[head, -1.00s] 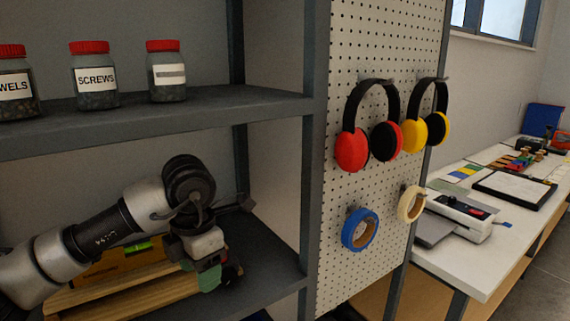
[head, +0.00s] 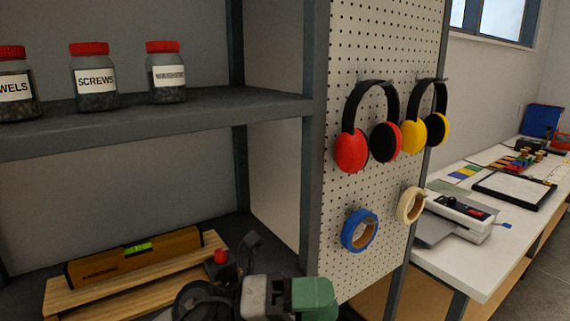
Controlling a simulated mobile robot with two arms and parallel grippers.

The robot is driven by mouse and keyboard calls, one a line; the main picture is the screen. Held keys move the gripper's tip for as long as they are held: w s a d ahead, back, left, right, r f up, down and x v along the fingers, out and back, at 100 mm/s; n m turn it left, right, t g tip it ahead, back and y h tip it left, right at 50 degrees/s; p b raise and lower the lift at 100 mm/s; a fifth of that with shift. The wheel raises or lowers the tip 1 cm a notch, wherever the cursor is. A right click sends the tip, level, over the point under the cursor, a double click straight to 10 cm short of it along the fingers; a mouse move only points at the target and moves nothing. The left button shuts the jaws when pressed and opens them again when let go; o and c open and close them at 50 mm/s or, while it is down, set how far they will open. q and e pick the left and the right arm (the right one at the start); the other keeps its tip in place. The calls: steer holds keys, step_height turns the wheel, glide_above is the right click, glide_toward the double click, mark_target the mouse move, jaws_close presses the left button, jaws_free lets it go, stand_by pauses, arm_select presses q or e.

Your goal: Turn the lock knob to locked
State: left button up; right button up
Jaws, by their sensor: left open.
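I cannot make out a lock knob for certain. A small red cap or knob (head: 220,256) shows on the lower shelf, beside a dark upright part (head: 250,246); what they belong to is partly hidden by my arm. My left gripper (head: 314,294) is at the bottom middle, in front of the lower shelf's right end. Its green part points right, and it is open with nothing visible in it. It is apart from the pegboard. My right gripper is not in view.
A wooden board (head: 130,285) carries an orange level (head: 135,257) on the lower shelf (head: 275,243). Lidded jars (head: 95,78) stand above. The pegboard (head: 385,35) holds ear defenders (head: 351,150) and tape rolls (head: 360,230). A white table (head: 480,270) with a machine (head: 460,218) stands right.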

arm_select(q)
steer(key=w+a+f+n+t+y, duration=0.1)
steer(key=w+a+n+t+y, duration=0.3)
steer(key=n+t, duration=0.8)
steer(key=w+a+f+n+t+y, duration=0.1)
steer(key=w+a+n+t+y, duration=0.15)
steer(key=a+n+t, duration=0.7)
steer(key=s+a+f+n+g+y, duration=0.1)
steer(key=a+f+n+y, duration=0.2)
steer(key=f+n+y, duration=0.35)
steer(key=s+a+f+n+g+y, duration=0.1)
steer(key=a+f+n+g+y, duration=0.15)
steer(key=f+n+y, duration=0.45)
steer(key=s+a+f+n+g, duration=0.3)
steer(key=s+f+g, duration=0.4)
steer(key=s, duration=0.4)
steer(key=s+a+f+n+g, duration=0.25)
steer(key=s+f+g, duration=0.25)
steer(key=s+f, duration=0.45)
step_height(320, 180, down, 24)
steer(key=g, duration=0.1)
steer(key=s+a+f+g, duration=0.1)
steer(key=s+f, duration=0.7)
steer(key=f, duration=0.1)
steer(key=s+a+f, duration=0.2)
steer(key=s+f, duration=0.6)
steer(key=s, duration=0.1)
steer(key=shift+s+a+f+m+g, duration=0.25)
steer(key=shift+f+m+g, duration=0.1)
steer(key=shift+f+g, duration=0.05)
